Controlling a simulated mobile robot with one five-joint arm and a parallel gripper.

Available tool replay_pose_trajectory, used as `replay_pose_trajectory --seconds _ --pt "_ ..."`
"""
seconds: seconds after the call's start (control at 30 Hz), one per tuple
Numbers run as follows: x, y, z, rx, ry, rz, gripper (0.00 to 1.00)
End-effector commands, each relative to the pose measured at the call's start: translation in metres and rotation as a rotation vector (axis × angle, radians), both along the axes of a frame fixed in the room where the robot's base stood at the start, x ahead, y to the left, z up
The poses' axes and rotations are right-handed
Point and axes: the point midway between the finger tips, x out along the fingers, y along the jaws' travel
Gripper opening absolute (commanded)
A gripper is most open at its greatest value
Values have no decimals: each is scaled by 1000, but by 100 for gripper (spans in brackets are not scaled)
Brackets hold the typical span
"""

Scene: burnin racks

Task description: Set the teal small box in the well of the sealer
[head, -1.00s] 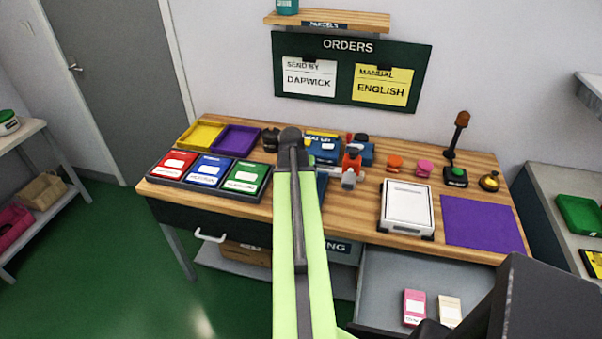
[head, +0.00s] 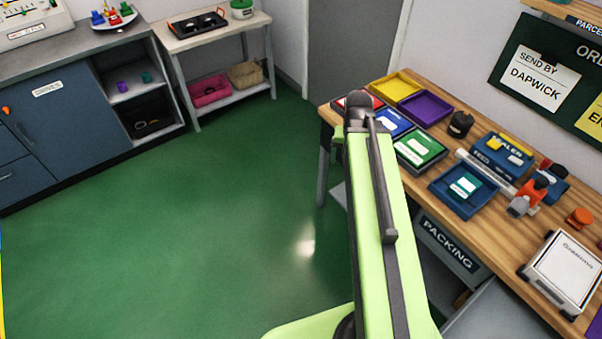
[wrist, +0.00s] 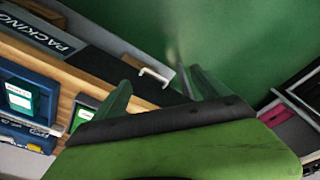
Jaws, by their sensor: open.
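The teal small box (head: 465,185), with a white label, lies in the blue well (head: 446,195) at the front of the blue sealer (head: 497,158) on the wooden bench. The box also shows in the wrist view (wrist: 20,97), inside the blue well (wrist: 12,76) at the left edge. My gripper (wrist: 155,90) is open, with nothing between its fingers. It is apart from the box, over the bench's front edge and the floor.
Red, blue and green packs stand left of the sealer; the green one (head: 420,147) is nearest. Behind them are a yellow tray (head: 396,87) and a purple tray (head: 426,107). A white device (head: 563,272) stands to the right. The green floor (head: 200,220) at left is clear.

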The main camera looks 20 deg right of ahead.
Motion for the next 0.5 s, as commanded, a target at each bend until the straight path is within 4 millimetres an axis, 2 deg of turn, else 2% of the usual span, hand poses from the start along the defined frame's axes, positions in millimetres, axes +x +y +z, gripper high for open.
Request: replay_pose_trajectory --seconds 0.03,0.1,0.2,0.3,0.5 --pt "4 52 -1 14 27 110 85" --pt "4 109 -2 32 63 241 85" --pt "-3 166 -2 49 104 375 85" --pt "-8 193 -2 57 124 443 85" --pt "-10 199 -2 60 130 460 85"
